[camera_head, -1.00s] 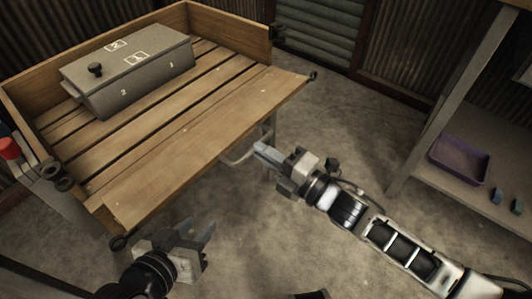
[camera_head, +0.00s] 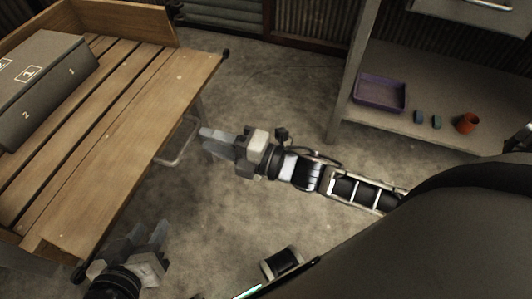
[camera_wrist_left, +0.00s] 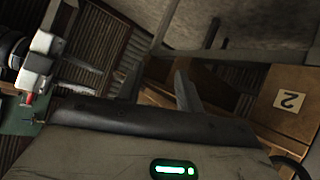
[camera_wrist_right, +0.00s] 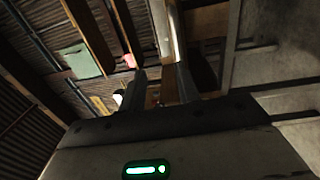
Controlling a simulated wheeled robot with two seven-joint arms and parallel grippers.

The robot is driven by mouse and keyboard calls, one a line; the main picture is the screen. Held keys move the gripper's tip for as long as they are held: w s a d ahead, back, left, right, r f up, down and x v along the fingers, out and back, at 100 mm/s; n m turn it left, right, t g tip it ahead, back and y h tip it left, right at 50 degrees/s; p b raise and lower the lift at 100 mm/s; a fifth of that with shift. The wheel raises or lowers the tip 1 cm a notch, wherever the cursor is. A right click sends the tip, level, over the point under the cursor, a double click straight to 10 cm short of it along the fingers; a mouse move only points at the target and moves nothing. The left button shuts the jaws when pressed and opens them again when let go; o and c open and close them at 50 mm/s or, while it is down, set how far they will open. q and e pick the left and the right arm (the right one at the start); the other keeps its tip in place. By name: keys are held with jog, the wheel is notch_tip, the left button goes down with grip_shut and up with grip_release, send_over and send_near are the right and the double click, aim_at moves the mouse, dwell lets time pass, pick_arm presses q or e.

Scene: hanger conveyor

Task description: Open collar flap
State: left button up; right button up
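No collar flap or garment can be made out in any view. My left gripper (camera_head: 146,236) is low at the left in the head view, just off the near edge of the wooden cart, with its fingers apart and nothing between them. My right gripper (camera_head: 212,138) reaches in from the right and points left toward the cart's right edge, over bare floor. In the right wrist view its two fingers (camera_wrist_right: 160,88) stand apart with nothing held. A grey lidded box (camera_head: 45,85) marked 1 and 2 sits on the cart, cut by the left picture edge.
The slatted wooden cart (camera_head: 120,105) fills the left of the head view. A shelf (camera_head: 400,123) at the right holds a purple tray (camera_head: 380,93), two small teal items (camera_head: 427,119) and an orange cup (camera_head: 467,123).

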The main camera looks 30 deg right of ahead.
pick_arm(q)
jog(key=shift+a+f+g+p, duration=0.25)
jog(key=shift+f+g+p, duration=0.05)
jog(key=shift+f+p, duration=0.3)
pick_arm(e)
jog(key=v, duration=1.1)
jog(key=shift+s+d, duration=0.2)
